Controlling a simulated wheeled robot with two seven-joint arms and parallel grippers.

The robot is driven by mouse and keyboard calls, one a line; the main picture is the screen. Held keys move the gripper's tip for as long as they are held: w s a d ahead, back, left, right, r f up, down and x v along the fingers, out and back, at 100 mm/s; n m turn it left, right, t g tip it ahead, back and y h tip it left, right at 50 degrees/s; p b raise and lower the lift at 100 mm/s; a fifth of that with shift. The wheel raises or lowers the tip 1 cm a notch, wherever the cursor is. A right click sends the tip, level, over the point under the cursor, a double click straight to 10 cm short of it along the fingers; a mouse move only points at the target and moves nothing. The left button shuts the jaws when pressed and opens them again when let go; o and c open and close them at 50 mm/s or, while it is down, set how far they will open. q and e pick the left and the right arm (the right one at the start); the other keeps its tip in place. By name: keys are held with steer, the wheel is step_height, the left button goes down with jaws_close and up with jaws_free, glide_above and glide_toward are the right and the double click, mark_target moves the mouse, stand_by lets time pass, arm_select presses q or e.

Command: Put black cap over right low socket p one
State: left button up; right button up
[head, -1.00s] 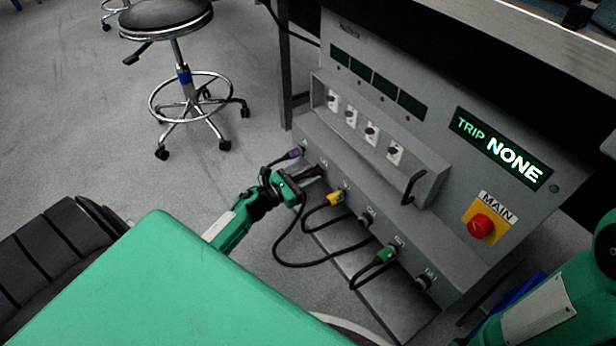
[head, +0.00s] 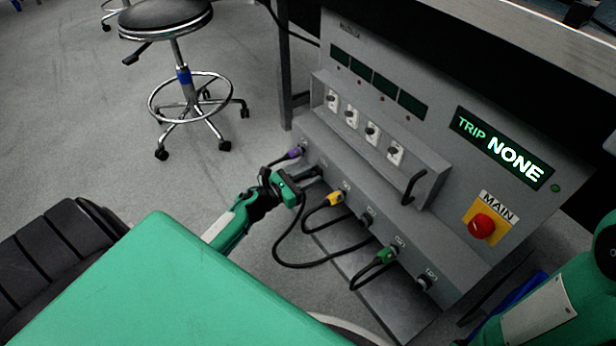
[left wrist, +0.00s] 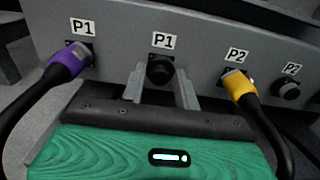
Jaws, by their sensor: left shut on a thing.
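My left gripper (left wrist: 160,82) is at the low row of sockets on the grey panel, and it also shows in the head view (head: 312,174). Its two fingers stand on either side of a round black cap (left wrist: 159,70) and are shut on it. The cap is at the right one of the two sockets marked P1, under its white label (left wrist: 163,41). The socket itself is hidden behind the cap, and I cannot tell whether the cap is fully seated. My right gripper is out of view; only part of my right arm shows at the lower right.
A purple plug (left wrist: 69,61) sits left of the gripper and a yellow plug (left wrist: 236,84) right of it, both with black cables. A black-fronted P2 socket (left wrist: 287,88) and a green plug (head: 386,255) are farther right. A stool (head: 175,60) stands behind on open floor.

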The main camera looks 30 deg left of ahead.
arm_select(q)
steer(key=shift+w+d, duration=0.3)
steer(key=shift+w, duration=0.35)
stand_by(0.4)
steer(key=o, duration=1.1)
steer(key=shift+s+a, duration=0.1)
steer(key=shift+s, duration=0.2)
steer(key=shift+p+v, duration=2.35)
steer(key=shift+v, duration=4.3)
